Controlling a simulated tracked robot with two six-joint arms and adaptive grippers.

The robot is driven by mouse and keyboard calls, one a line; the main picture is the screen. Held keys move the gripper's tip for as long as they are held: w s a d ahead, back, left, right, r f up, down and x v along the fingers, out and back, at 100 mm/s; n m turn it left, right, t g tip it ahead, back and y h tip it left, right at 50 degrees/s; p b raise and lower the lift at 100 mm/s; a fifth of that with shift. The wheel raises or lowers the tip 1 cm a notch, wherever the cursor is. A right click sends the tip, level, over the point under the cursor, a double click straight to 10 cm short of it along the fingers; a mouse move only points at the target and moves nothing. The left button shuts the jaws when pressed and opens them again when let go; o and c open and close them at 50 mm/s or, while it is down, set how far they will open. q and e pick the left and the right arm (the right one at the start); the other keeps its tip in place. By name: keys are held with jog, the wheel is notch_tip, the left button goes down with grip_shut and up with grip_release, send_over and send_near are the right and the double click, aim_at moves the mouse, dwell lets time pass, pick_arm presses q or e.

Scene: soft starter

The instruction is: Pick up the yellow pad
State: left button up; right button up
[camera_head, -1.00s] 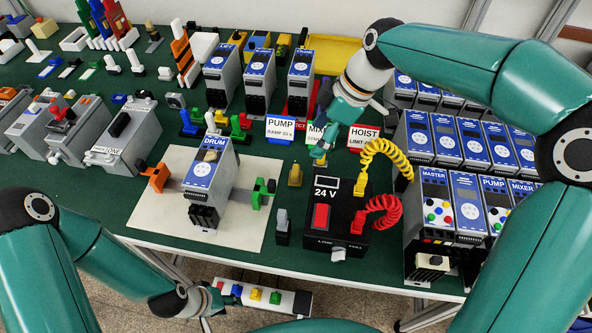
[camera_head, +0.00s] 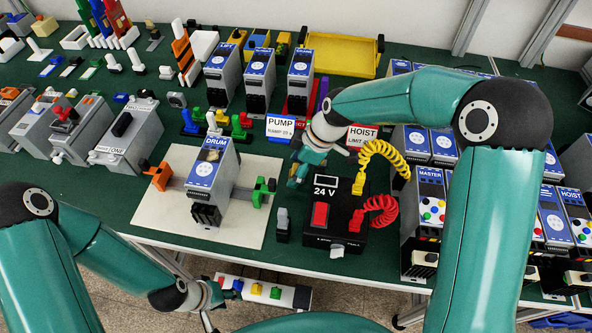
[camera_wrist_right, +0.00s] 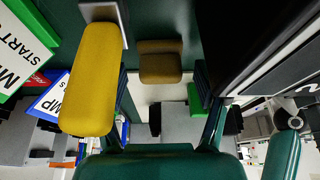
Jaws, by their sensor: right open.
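In the right wrist view a small dull-yellow stepped block (camera_wrist_right: 160,62) stands ahead, between the lines of my right gripper's fingers. A brighter yellow rounded pad (camera_wrist_right: 88,80) is nearer the camera, left of the fingers, beside a grey plate. I cannot tell which is the yellow pad named. My right gripper (camera_head: 298,180) is open and empty, low over the table left of the black 24 V box (camera_head: 338,228), hiding the yellow pieces there in the head view. It shows in the wrist view (camera_wrist_right: 166,115). My left gripper (camera_head: 218,296) is low at the front; its jaws are unclear.
The DRUM unit (camera_head: 210,175) on a white board (camera_head: 160,215) is left of my right gripper. PUMP (camera_head: 280,127) and HOIST (camera_head: 362,136) signs stand behind. Red and yellow coiled cords rise at the box's right. A grey upright piece (camera_head: 283,225) is in front.

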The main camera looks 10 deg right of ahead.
aim_at(295, 169)
jog(key=shift+a+f, duration=0.1)
jog(key=shift+f, duration=0.1)
jog(key=c, duration=1)
jog(key=shift+c, duration=0.2)
jog(key=shift+r, duration=0.1)
notch_tip(295, 169, up, 20)
jog(key=shift+b, duration=0.45)
